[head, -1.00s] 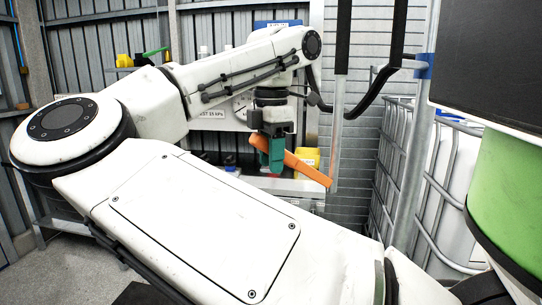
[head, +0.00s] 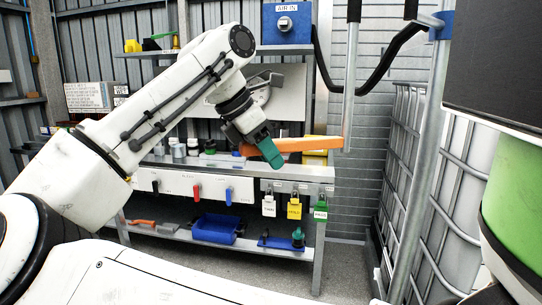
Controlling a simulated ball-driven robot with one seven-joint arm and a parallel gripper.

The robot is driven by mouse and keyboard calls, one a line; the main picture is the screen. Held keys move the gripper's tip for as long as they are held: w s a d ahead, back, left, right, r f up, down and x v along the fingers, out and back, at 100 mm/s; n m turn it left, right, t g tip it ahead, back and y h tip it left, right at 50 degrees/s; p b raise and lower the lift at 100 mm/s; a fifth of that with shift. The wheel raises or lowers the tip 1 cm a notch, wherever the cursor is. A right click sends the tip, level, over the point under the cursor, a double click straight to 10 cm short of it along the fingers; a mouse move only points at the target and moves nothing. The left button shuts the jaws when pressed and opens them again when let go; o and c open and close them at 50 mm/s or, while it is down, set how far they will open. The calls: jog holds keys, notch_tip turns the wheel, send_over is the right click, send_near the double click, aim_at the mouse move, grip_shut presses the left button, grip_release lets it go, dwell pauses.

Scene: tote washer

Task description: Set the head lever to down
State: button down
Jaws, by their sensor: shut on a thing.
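My gripper (head: 270,155), with green fingers, is at the middle of the head view, in front of the workbench. It is shut on a long orange bar (head: 312,143), which lies almost level and reaches right towards a hanging grey rod (head: 349,95). I cannot tell whether the bar touches the rod. No lever is clearly labelled as the head lever. Small black (head: 155,186), red (head: 195,193) and blue (head: 228,196) handles hang on the bench's white front panel. Part of the back panel is hidden by my arm.
A blue tray (head: 214,231) and tools lie on the lower shelf. White, yellow and green tagged padlocks hang at the bench's right end. A caged white tank (head: 460,165) and a steel post (head: 416,170) stand at right. A blue AIR IN box (head: 287,24) is above.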

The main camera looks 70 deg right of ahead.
jog(key=s+d+f+g+h+b, duration=0.1)
jog(key=f+g+h+b, duration=0.1)
jog(key=f+b, duration=0.3)
jog(key=s+d+f+g+h+b, duration=0.1)
jog(key=s+f+g+h+b, duration=0.1)
jog(key=f+b, duration=0.4)
jog(key=g+h+b, duration=0.1)
jog(key=b, duration=0.1)
jog(key=shift+d+f+g+b, duration=0.25)
jog(key=shift+d+g+b, duration=0.1)
jog(key=shift+g, duration=0.05)
jog(key=shift+s, duration=0.1)
jog(key=c, duration=0.8)
grip_release()
jog(key=shift+r, duration=0.1)
jog(key=p+v, duration=0.1)
jog(key=v, duration=0.9)
jog(key=shift+w+a, duration=0.25)
jog(key=shift+w, duration=0.05)
